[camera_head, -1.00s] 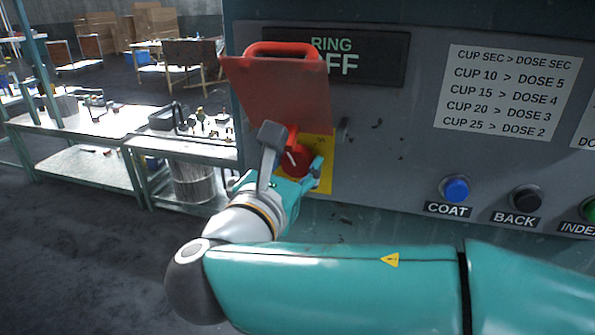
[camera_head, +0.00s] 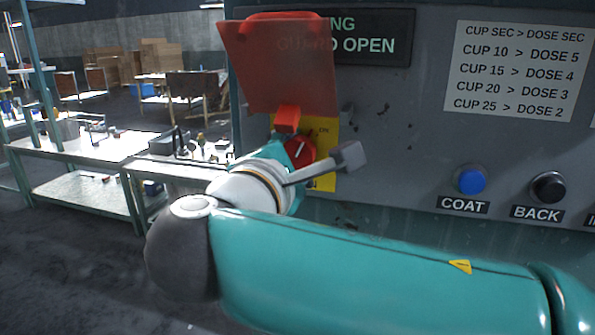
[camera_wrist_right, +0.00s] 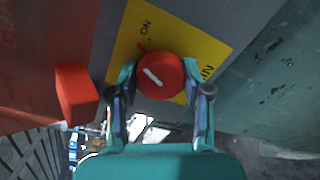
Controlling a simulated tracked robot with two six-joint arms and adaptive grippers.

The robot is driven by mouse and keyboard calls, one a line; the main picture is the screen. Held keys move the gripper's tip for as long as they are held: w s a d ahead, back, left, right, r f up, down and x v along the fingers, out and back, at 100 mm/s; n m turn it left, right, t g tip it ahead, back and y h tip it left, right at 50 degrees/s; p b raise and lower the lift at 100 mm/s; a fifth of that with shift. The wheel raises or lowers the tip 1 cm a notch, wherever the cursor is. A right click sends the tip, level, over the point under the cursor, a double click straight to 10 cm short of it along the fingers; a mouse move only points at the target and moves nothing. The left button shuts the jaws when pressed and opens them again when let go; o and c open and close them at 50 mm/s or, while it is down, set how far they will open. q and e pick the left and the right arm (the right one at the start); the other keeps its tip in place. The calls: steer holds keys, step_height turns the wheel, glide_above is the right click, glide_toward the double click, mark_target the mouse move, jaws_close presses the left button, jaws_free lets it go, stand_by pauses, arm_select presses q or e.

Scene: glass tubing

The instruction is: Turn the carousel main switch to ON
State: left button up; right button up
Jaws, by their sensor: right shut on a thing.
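The main switch is a round red knob (camera_head: 299,151) with a white pointer line, on a yellow plate (camera_head: 325,178). In the right wrist view the knob (camera_wrist_right: 160,76) sits between both fingers of my right gripper (camera_wrist_right: 160,88), which is shut on it. In the head view the pointer slants up-right, towards the ON side. My right gripper (camera_head: 290,162) is partly hidden by its own wrist there. The red guard (camera_head: 280,65) is raised above the knob. My left gripper is out of view.
A display (camera_head: 370,38) behind the guard partly reads "OPEN". A blue COAT button (camera_head: 470,180) and a black BACK button (camera_head: 548,188) are on the panel to the right. Workbenches (camera_head: 75,150) stand at the left.

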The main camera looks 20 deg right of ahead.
steer(key=shift+f+m+b, duration=0.15)
steer(key=shift+m+b, duration=0.5)
steer(key=shift+m, duration=0.25)
steer(key=shift+f+m+b, duration=0.15)
steer(key=shift+m+b, duration=0.5)
steer(key=shift+m, duration=0.25)
steer(key=o, duration=1.2)
steer(key=shift+s+d+r, duration=0.1)
steer(key=shift+d, duration=0.05)
steer(key=shift+c, duration=0.2)
steer(key=shift+r, duration=0.1)
steer(key=shift+s+a, duration=0.45)
steer(key=v, duration=0.6)
steer(key=shift+s, duration=0.4)
